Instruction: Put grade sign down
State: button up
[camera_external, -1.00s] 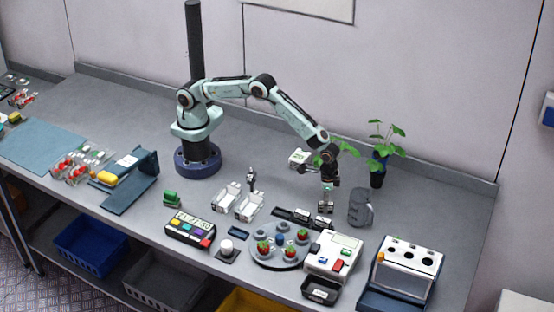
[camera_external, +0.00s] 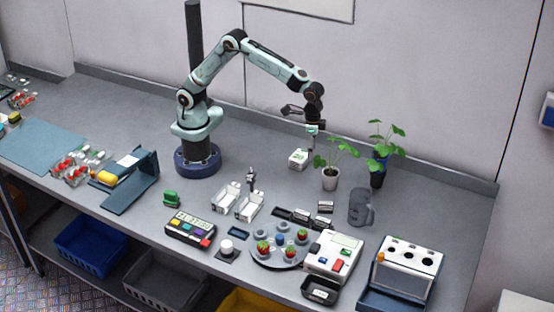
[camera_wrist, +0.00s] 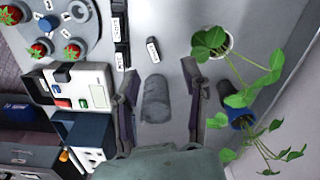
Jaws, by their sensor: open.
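A small grade sign (camera_external: 325,207) with a pale label stands on the bench beside the dark sign rack (camera_external: 292,216). In the wrist view the sign (camera_wrist: 153,50) sits apart from the rack (camera_wrist: 122,50), which carries other labelled signs. The writing is too small to read. My gripper (camera_external: 311,140) is raised well above the bench, behind the sign in the external view. In the wrist view my gripper (camera_wrist: 161,72) has its fingers spread with nothing between them; the sign lies on the bench below.
Potted plants (camera_external: 330,182) (camera_external: 377,174) stand near my gripper. A round berry tray (camera_external: 263,259) and a white device (camera_external: 333,255) are in front. A small white box (camera_external: 298,158) sits behind.

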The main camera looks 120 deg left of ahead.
jog(key=s+a+r+m, duration=0.1)
jog(key=s+r, duration=0.3)
jog(key=s, duration=0.5)
jog(key=s+a+r+m, duration=0.1)
jog(key=s+r, duration=0.2)
jog(key=s, duration=0.5)
jog(key=s+f, duration=0.2)
jog(key=s, duration=1.2)
jog(key=shift+a+f+m+y, duration=0.2)
jog(key=shift+f+m+y, duration=0.1)
jog(key=shift+f, duration=0.05)
jog(key=shift+o, duration=0.3)
